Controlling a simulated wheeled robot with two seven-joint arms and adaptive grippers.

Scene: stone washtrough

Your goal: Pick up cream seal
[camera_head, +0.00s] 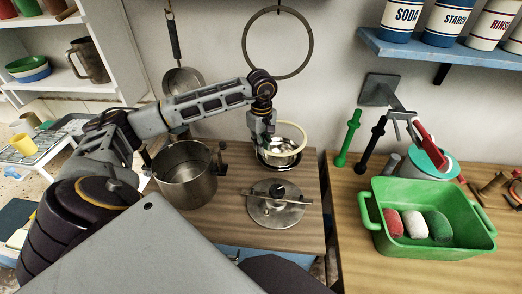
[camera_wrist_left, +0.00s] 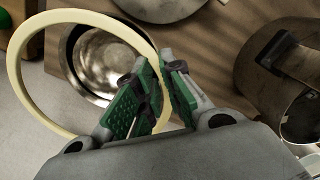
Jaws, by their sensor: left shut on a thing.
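The cream seal is a thin pale ring (camera_head: 299,134); it also shows large in the left wrist view (camera_wrist_left: 20,88). My left gripper (camera_head: 263,143) is shut on the ring's edge, with its green-padded fingers (camera_wrist_left: 160,85) on either side of the band. The ring is above a round metal bowl (camera_head: 278,154), which shows through the ring in the left wrist view (camera_wrist_left: 105,65). I cannot tell whether the ring touches the bowl. My right gripper is not in view.
A metal pot (camera_head: 187,178) stands left of the bowl, and a metal lid with a black knob (camera_head: 274,212) lies in front. A green tub (camera_head: 380,225) with coloured blocks is at right. A blue shelf (camera_head: 440,52) with tins is above. A large ring (camera_head: 247,45) hangs on the wall.

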